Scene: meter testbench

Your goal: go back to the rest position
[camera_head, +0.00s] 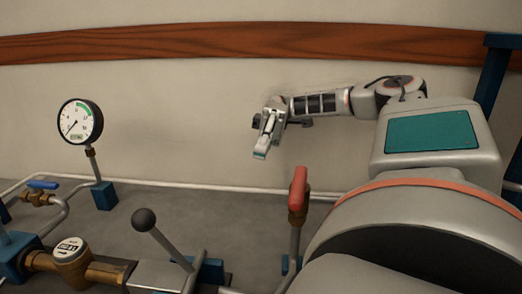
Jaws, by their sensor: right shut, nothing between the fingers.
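My right gripper (262,152) is in the middle of the head view, at the end of my right arm, which comes in from the right. Its fingers are together with nothing between them, and they point down and slightly left. It is in the air in front of the pale wall, apart from the bench equipment. My left gripper is not in view.
A red-handled valve (299,190) stands below and right of the gripper. A black-knobbed lever (145,220), a round pressure gauge (80,122), a brass meter (72,262) and a blue-handled valve (42,184) are at the left. The wall bears a wooden rail (180,42).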

